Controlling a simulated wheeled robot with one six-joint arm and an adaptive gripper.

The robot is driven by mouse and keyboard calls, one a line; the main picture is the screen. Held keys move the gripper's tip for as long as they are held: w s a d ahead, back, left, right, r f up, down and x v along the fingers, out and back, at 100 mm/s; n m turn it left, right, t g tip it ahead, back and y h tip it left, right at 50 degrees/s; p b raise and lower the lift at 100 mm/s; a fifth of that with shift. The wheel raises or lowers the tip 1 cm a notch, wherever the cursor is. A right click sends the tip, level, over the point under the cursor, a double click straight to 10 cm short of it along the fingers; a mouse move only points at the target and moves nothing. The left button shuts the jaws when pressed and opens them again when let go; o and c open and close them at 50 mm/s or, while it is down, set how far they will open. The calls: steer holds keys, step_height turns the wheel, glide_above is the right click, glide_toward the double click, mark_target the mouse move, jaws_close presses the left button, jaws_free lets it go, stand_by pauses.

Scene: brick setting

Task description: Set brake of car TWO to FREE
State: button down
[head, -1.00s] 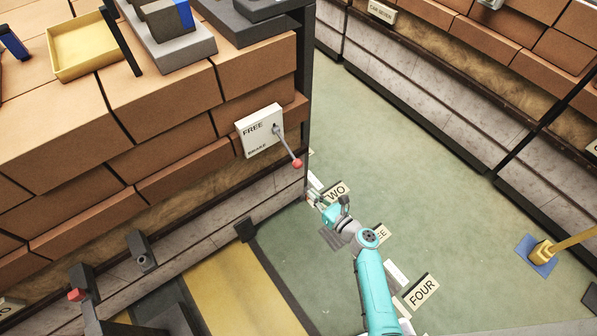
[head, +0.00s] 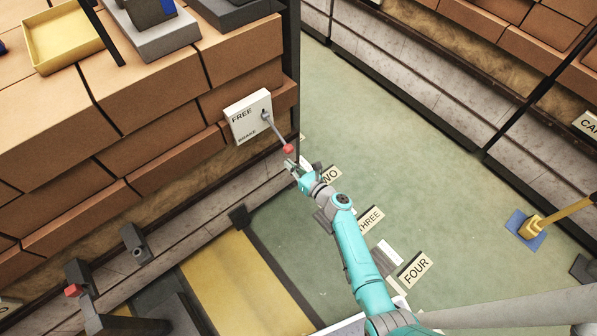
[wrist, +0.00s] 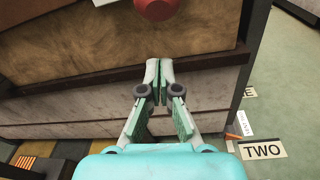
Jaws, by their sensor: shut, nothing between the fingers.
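The brake panel (head: 248,118) is a white plate on the end of the brick-loaded car, with FREE at its top and BRAKE at its bottom. A grey lever (head: 275,129) runs from its pivot down and to the right, ending in a red knob (head: 288,149). My gripper (head: 292,166) is shut and empty, just below the knob. In the wrist view the closed fingertips (wrist: 159,66) are below the red knob (wrist: 156,8), with a visible gap.
Another red-knobbed lever (head: 74,290) is at lower left. A yellow handle on a blue plate (head: 530,227) is at right.

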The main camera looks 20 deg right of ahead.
steer(key=shift+w+d+r, duration=0.1)
steer(key=shift+w+r, duration=0.2)
steer(key=shift+r, duration=0.6)
steer(key=shift+w+d+r, duration=0.1)
steer(key=shift+w+r, duration=0.2)
steer(key=shift+r, duration=0.6)
steer(key=shift+r, duration=0.15)
